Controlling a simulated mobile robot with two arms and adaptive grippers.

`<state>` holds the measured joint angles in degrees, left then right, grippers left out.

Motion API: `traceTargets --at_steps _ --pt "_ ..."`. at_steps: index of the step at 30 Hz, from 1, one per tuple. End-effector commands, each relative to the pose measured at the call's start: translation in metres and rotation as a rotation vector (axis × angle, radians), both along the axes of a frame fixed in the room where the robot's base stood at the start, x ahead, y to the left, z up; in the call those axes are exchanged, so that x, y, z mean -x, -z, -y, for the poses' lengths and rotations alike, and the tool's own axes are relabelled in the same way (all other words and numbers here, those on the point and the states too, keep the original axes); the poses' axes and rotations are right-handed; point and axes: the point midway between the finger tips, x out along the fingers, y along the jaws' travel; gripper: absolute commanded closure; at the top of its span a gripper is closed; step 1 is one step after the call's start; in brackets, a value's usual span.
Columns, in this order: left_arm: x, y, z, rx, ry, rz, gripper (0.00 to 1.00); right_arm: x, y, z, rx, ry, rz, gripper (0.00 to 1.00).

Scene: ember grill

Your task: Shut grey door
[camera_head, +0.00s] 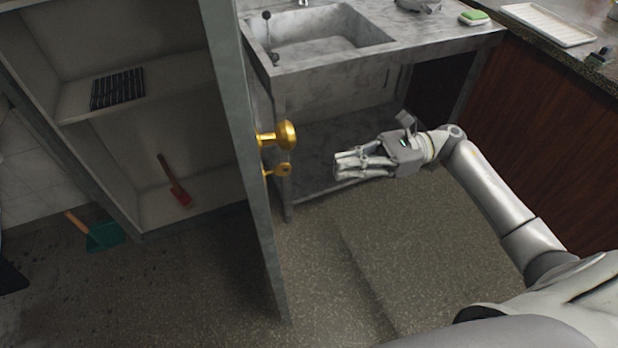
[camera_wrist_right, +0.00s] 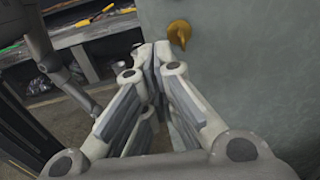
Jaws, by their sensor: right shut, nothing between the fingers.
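The grey door (camera_head: 238,120) stands open in the head view, seen nearly edge-on, with the cabinet to its left. A gold knob (camera_head: 286,135) and a smaller gold fitting (camera_head: 283,169) stick out from its right-hand face. My right gripper (camera_head: 337,165) is shut and empty, to the right of the knob and apart from it. In the right wrist view the right gripper (camera_wrist_right: 156,50) points toward the door face (camera_wrist_right: 250,70), with a gold piece (camera_wrist_right: 179,33) just right of the fingertips. My left gripper is not in view.
The open cabinet's shelves hold a black rack (camera_head: 118,89) and a red-bladed tool (camera_head: 180,194). A green dustpan (camera_head: 104,235) lies on the floor by the cabinet. A stone sink unit (camera_head: 340,65) stands behind my right gripper. Floor in front of the cabinet looks clear.

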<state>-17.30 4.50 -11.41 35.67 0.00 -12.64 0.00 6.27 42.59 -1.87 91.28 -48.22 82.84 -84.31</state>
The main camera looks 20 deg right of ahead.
Motion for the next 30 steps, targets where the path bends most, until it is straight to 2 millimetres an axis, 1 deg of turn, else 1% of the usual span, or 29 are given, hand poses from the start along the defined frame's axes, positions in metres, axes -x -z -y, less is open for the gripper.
traceTargets --at_steps 1,4,12,15,18,21,24,30 --pt "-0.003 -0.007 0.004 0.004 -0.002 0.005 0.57 -0.001 -0.004 -0.008 -0.004 -0.001 -0.001 1.0" --pt "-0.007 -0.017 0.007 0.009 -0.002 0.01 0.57 -0.002 -0.006 -0.027 -0.007 0.0 -0.002 1.0" --pt "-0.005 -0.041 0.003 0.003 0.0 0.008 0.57 -0.008 -0.007 -0.085 -0.008 0.002 -0.003 1.0" --pt "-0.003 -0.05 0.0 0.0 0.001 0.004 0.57 -0.01 -0.007 -0.102 -0.008 0.002 -0.004 1.0" --pt "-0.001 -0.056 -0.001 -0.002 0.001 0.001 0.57 -0.011 -0.005 -0.116 -0.007 0.003 -0.004 1.0" --pt "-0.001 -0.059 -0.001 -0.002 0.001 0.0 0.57 -0.012 -0.003 -0.124 -0.007 0.003 -0.005 1.0" --pt "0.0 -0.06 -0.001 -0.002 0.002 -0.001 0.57 -0.012 -0.002 -0.129 -0.006 0.004 -0.006 1.0" --pt "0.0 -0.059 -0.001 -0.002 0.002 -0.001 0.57 -0.013 -0.001 -0.13 -0.006 0.004 -0.006 1.0"
